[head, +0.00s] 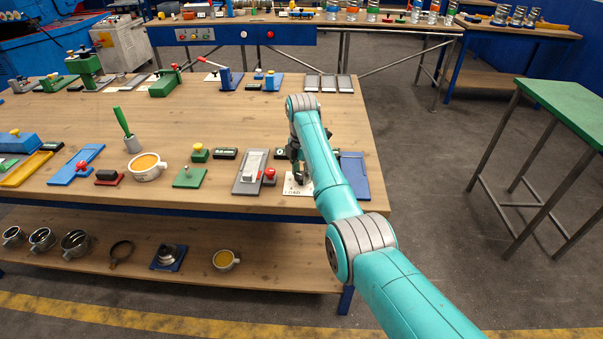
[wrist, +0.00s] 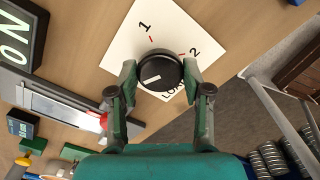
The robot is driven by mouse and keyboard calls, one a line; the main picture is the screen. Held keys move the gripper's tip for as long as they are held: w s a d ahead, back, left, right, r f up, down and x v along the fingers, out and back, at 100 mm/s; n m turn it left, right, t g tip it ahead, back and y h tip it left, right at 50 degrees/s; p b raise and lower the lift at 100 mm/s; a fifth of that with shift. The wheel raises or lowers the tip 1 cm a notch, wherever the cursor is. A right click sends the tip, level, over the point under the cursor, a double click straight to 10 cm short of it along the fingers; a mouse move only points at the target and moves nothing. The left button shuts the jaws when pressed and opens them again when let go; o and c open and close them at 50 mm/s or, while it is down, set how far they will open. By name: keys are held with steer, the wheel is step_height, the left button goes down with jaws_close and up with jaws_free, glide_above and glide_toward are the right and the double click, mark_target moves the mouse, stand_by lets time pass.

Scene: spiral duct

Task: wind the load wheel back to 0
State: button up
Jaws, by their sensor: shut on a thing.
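The load wheel (wrist: 155,78) is a round black knob with a white mark on its face. It stands on a white card (wrist: 132,32) printed with 1, 2, red ticks and part of the word LOAD. The white mark is towards the left of the wheel's face; no 0 is visible. My gripper (wrist: 160,82) has one finger on each side of the wheel and is shut on it. In the head view my gripper (head: 298,162) is over the card (head: 292,189) near the table's front right, and the wheel cannot be made out there.
A grey plate with a slider (head: 244,184) and red knob lies left of the card. A blue plate (head: 356,178) lies to its right. A dark panel with white letters (wrist: 18,38) is close by in the wrist view. Bare tabletop (head: 240,120) lies behind.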

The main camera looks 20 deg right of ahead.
mark_target(302, 175)
steer(key=shift+n, duration=0.6)
steer(key=o, duration=1.2)
steer(key=shift+c, duration=0.2)
steer(key=shift+r, duration=3.75)
